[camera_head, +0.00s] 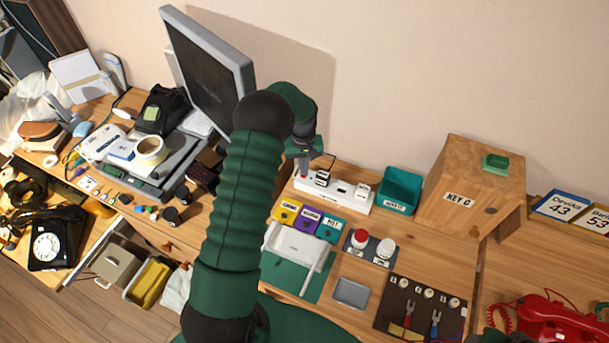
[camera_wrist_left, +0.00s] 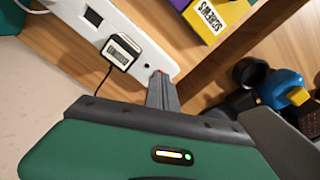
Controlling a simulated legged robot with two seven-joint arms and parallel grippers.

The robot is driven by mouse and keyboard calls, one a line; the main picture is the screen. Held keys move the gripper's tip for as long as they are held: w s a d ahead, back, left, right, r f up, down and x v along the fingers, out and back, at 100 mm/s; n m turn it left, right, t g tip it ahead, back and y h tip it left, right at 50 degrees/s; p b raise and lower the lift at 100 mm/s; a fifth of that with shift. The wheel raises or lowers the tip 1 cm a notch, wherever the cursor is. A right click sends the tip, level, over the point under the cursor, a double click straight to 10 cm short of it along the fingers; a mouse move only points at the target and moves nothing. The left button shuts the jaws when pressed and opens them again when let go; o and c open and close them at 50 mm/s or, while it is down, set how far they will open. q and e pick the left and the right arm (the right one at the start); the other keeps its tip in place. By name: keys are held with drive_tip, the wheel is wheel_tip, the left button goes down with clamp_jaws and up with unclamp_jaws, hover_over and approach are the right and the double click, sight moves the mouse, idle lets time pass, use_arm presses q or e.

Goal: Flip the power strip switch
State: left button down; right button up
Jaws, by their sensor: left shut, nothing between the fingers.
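The white power strip (camera_head: 345,194) lies on the desk near the wall, with labelled plugs (camera_head: 322,178) in it. It runs diagonally through the left wrist view (camera_wrist_left: 146,50), with one plug (camera_wrist_left: 121,52) and its dark cord. My left gripper (camera_head: 303,168) reaches down over the strip's left end. In the left wrist view its shut, empty fingers (camera_wrist_left: 160,84) are at that end. A small red patch, apparently the switch, shows right at the fingertips and is mostly hidden by them. I cannot tell whether they touch it or which way it is set.
A teal bin (camera_head: 400,190) stands right of the strip and a wooden box (camera_head: 470,185) beyond it. Yellow, purple and teal labelled boxes (camera_head: 310,219) sit in front. A monitor (camera_head: 205,70) stands to the left. A red phone (camera_head: 550,318) is at lower right.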

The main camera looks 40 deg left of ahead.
use_arm(q)
drive_tip(key=shift+a+f, duration=0.1)
drive_tip(key=shift+a, duration=0.1)
use_arm(e)
drive_tip(key=shift+a, duration=0.3)
use_arm(q)
drive_tip(key=shift+d+f, duration=0.1)
drive_tip(key=shift+d, duration=0.05)
use_arm(e)
drive_tip(key=shift+d+f, duration=0.1)
drive_tip(key=shift+d, duration=0.1)
use_arm(q)
drive_tip(key=shift+f, duration=0.35)
use_arm(e)
drive_tip(key=shift+a+f, duration=0.1)
drive_tip(key=shift+f, duration=0.05)
